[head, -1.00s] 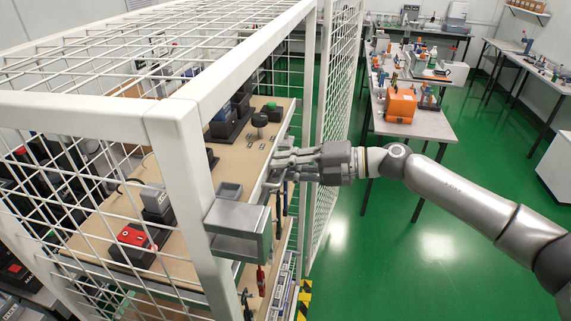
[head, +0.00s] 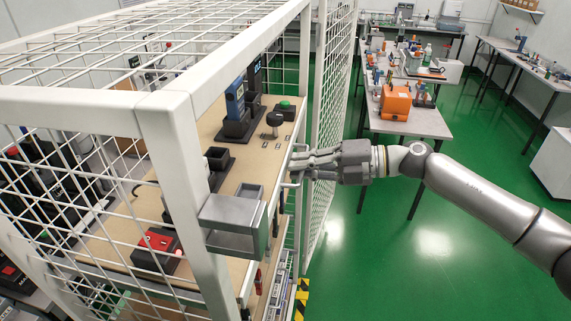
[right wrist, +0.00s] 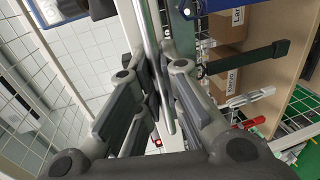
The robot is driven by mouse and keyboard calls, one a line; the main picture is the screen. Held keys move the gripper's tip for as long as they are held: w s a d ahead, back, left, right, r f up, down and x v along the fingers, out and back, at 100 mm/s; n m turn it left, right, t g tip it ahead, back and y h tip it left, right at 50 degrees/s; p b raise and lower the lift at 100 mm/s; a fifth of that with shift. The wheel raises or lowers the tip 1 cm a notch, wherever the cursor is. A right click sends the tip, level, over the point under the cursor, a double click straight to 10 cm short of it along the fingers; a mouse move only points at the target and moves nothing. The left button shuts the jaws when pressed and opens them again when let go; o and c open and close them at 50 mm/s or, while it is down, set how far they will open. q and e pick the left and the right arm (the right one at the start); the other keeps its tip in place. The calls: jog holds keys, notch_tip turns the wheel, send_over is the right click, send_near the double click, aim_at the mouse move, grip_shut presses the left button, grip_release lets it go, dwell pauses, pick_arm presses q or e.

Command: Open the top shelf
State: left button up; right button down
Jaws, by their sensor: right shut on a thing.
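The top shelf (head: 205,225) is a tan board inside a white mesh cage, and handheld testers stand on it. In the right wrist view the shiny bar (right wrist: 152,50) passes between the fingers of my right gripper (right wrist: 158,85). The fingers partly hide the handle in the head view. My left gripper is not in view.
A white cage post (head: 185,170) with a grey metal box (head: 232,222) stands near the shelf's front. An open mesh door (head: 333,110) stands behind my right gripper. Work tables (head: 415,122) are at the back right.

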jog(key=f+b+v, duration=0.1)
jog(key=b+v, duration=0.1)
jog(key=v, duration=0.7)
jog(key=f+b+v, duration=0.2)
jog(key=v, duration=0.7)
jog(key=shift+s+d+f, duration=0.15)
jog(key=shift+d+f, duration=0.25)
jog(key=shift+d, duration=0.1)
jog(key=c, duration=1.9)
grip_release()
jog(key=shift+o, duration=0.2)
jog(key=v, duration=1.2)
